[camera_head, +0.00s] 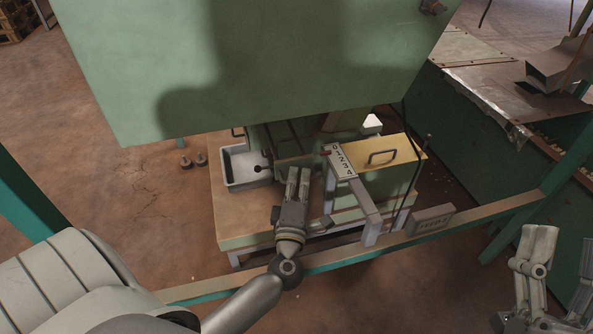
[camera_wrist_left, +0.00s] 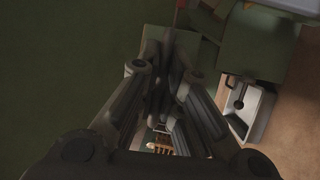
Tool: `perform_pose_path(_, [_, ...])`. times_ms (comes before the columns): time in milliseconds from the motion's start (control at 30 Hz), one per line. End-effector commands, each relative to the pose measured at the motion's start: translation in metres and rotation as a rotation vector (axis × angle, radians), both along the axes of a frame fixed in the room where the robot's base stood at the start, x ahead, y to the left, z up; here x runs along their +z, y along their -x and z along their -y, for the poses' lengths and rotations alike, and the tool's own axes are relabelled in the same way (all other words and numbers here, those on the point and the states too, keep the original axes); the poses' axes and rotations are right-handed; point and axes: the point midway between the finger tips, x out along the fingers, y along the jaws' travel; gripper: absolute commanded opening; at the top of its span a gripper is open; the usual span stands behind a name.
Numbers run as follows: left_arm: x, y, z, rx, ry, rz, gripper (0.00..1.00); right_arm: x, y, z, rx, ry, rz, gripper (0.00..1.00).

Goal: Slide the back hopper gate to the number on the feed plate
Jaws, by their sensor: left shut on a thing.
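The large green hopper body (camera_head: 250,70) fills the top of the head view. Below it, a white scale strip (camera_head: 341,161) carries the numbers 0 to 4, with a small red pointer (camera_head: 326,152) by its 0 end. The grey feed plate (camera_head: 432,219) hangs on the front rail; its number is too small to read surely. My left gripper (camera_head: 298,172) is shut at the back hopper gate (camera_head: 290,160), left of the scale. Its fingers hide the part held; they also show in the left wrist view (camera_wrist_left: 170,65). My right gripper (camera_head: 563,240) is open and empty at lower right.
A grey tray (camera_head: 246,166) stands left of my left gripper, with a black-knobbed rod over it. A yellow-topped box (camera_head: 385,155) with a handle stands right of the scale. A wooden-topped rail (camera_head: 480,208) crosses in front. Green machinery (camera_head: 480,125) stands at right.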

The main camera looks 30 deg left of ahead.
Motion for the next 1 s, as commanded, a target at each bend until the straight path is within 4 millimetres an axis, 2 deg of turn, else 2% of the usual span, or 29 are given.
perform_pose_path(200, [-0.001, 0.021, 0.024, -0.002, 0.004, -0.007, 0.00, -0.029, -0.021, -0.001, -0.011, 0.058, -0.202, 0.56])
perform_pose_path(400, [-0.002, 0.032, 0.037, -0.002, 0.003, -0.006, 0.00, -0.050, -0.029, -0.001, -0.018, 0.089, -0.314, 0.56])
perform_pose_path(767, [-0.002, 0.034, 0.039, -0.002, 0.002, -0.004, 0.00, -0.054, -0.030, 0.000, -0.019, 0.094, -0.332, 0.56])
perform_pose_path(800, [-0.002, 0.034, 0.039, -0.002, 0.002, -0.004, 0.10, -0.054, -0.030, 0.000, -0.019, 0.094, -0.332, 0.56])
perform_pose_path(867, [-0.002, 0.034, 0.039, -0.002, 0.002, -0.004, 0.18, -0.054, -0.030, 0.000, -0.019, 0.094, -0.332, 0.56])
perform_pose_path(1000, [-0.001, 0.034, 0.039, -0.002, 0.001, -0.002, 0.18, -0.054, -0.030, 0.000, -0.019, 0.094, -0.331, 0.56])
